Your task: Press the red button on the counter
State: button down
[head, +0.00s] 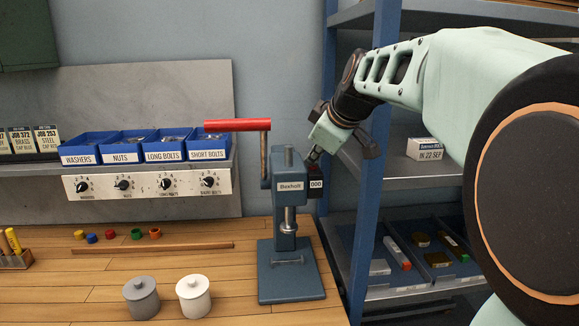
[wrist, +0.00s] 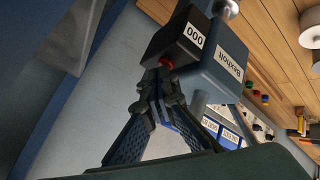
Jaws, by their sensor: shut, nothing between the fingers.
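The counter (head: 316,185) is a small black box reading 000 on the right side of the blue Bexholt press (head: 287,215). It also shows at the top of the wrist view (wrist: 172,40). Its red button (wrist: 166,63) shows in the wrist view on the box's near face, partly hidden behind my fingertips; I cannot make it out in the head view. My gripper (head: 314,156) is shut and empty, its tips just above the counter in the head view. In the wrist view the fingertips (wrist: 157,76) are close to the button; whether they touch it I cannot tell.
The press's red-handled lever (head: 238,125) sticks out left. A blue shelf post (head: 370,200) stands close on the right. Blue labelled bins (head: 88,147) sit on a ledge behind. Two lidded pots (head: 193,297) stand on the wooden top, front left.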

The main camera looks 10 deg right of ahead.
aim_at(314, 167)
dwell(0.3)
jog(key=shift+r+p, duration=0.55)
jog(key=shift+r, duration=0.25)
jog(key=shift+r+p, duration=1.8)
jog(key=shift+r, duration=0.8)
jog(key=shift+f, duration=0.1)
jog(key=shift+f, duration=0.1)
